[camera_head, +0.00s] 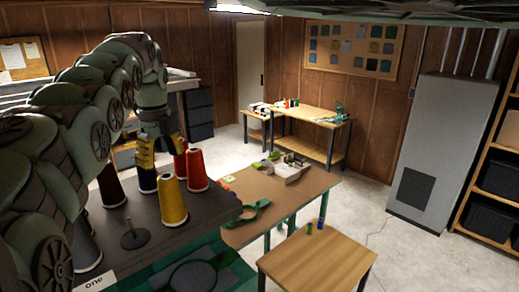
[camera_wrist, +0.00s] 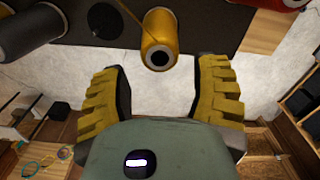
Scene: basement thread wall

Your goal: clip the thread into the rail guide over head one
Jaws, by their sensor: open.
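My gripper (camera_head: 160,150) is open above the cones at the left of the head view; its yellow ridged fingers stand apart in the wrist view (camera_wrist: 158,80), with nothing seen between them. A yellow thread cone (camera_head: 172,203) stands upright on the dark bench top, and it shows ahead of the fingers in the wrist view (camera_wrist: 157,30). A red cone (camera_head: 197,173) stands behind it. A label reading "one" (camera_head: 95,282) is on the bench's front edge.
A bare spindle (camera_head: 132,237), a grey cone (camera_head: 86,250) and a dark red cone (camera_head: 110,187) are on the dark bench (camera_head: 165,240). A brown table (camera_head: 295,187) and a wooden stool (camera_head: 318,262) stand to the right. Open floor lies before the grey cabinet (camera_head: 444,140).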

